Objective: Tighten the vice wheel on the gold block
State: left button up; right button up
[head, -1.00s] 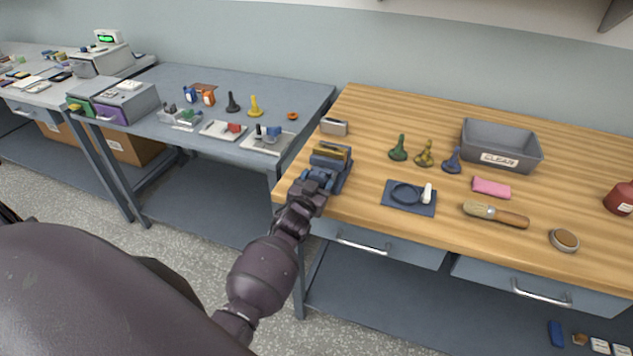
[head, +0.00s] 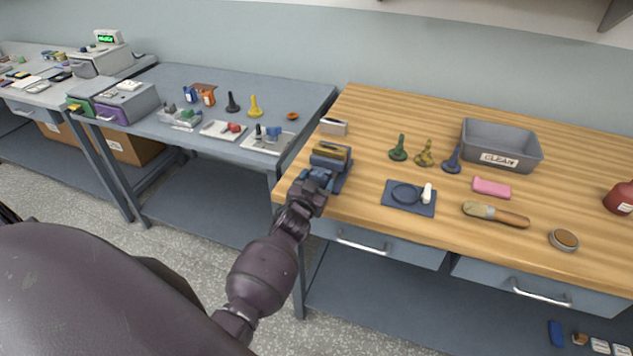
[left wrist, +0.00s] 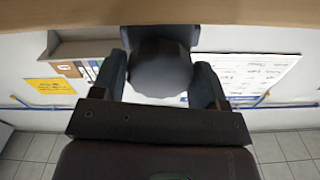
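The blue vice (head: 340,176) stands at the left front corner of the wooden bench. The gold block (head: 333,152) sits in its jaws at the top. My left gripper (head: 318,183) is at the front of the vice, on the side facing me. In the left wrist view a grey faceted vice wheel (left wrist: 160,72) fills the space between the two fingers of my left gripper (left wrist: 160,85), which appear to press on both its sides. In the head view the gripper hides the wheel. My right gripper is not in view.
On the wooden bench (head: 380,110) are a metal box (head: 334,126), green, gold and blue pawn-shaped pieces, a grey bin (head: 500,148) marked CLEAN, a dark blue mat (head: 393,204), a pink block (head: 491,188) and a brush (head: 495,214). A grey table stands to the left.

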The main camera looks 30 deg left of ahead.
pick_arm(q)
jog(key=shift+o, duration=1.4)
jog(key=v, duration=1.1)
jog(key=shift+w+a+f, duration=0.1)
